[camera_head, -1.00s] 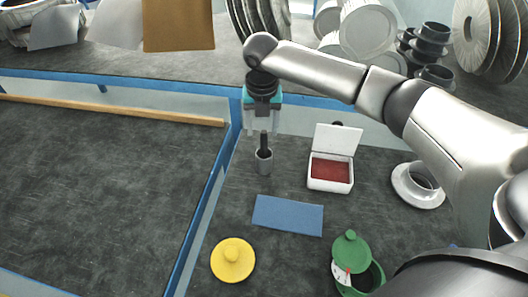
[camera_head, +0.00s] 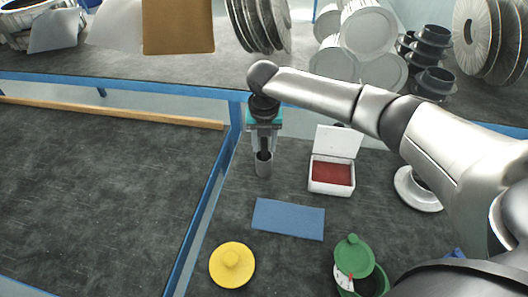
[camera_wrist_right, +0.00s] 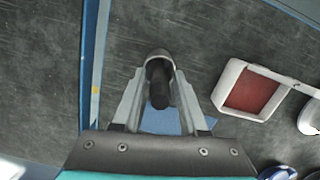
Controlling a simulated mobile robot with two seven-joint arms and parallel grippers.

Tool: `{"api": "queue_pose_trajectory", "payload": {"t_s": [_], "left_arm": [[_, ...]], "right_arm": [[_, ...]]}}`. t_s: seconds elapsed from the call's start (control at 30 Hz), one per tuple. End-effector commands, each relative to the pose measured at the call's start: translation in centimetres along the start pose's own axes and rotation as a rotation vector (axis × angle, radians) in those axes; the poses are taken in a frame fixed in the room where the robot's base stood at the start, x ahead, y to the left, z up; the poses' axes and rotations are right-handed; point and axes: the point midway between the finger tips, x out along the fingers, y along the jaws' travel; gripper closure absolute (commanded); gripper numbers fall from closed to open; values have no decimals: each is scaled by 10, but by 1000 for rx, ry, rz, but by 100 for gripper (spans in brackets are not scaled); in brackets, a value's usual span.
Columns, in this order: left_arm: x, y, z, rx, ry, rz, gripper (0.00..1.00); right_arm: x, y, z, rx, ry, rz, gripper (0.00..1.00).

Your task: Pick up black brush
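The black brush (camera_wrist_right: 159,88) stands upright in a small grey cup (camera_head: 264,168) on the dark bench mat. In the head view, my right gripper (camera_head: 264,148) points down right above the cup and mostly hides the brush. In the right wrist view, the two fingers of my right gripper (camera_wrist_right: 160,82) stand apart on either side of the brush handle, with gaps showing beside it. The cup (camera_wrist_right: 158,56) shows just beyond the handle. My left gripper is in neither view.
Right of the cup is an open white box (camera_head: 331,187) with a red inside. A blue pad (camera_head: 288,219), a yellow knobbed lid (camera_head: 232,265) and a green pot (camera_head: 354,257) lie nearer. A blue frame rail (camera_head: 205,205) runs along the left. Bare mat surrounds the cup.

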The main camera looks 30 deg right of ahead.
Motion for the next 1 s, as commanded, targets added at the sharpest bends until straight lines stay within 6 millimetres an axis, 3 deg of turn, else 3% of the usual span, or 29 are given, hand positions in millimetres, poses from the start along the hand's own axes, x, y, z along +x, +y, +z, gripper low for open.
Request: {"api": "queue_pose_trajectory", "payload": {"t_s": [0.03,0.37,0.83,1.0], "left_arm": [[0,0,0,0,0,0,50],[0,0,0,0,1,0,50],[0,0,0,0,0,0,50],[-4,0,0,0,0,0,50]], "right_arm": [[0,0,0,0,0,0,64],[0,0,0,0,0,0,100],[-1,0,0,0,-1,1,100],[-16,0,3,0,-3,2,100]]}}
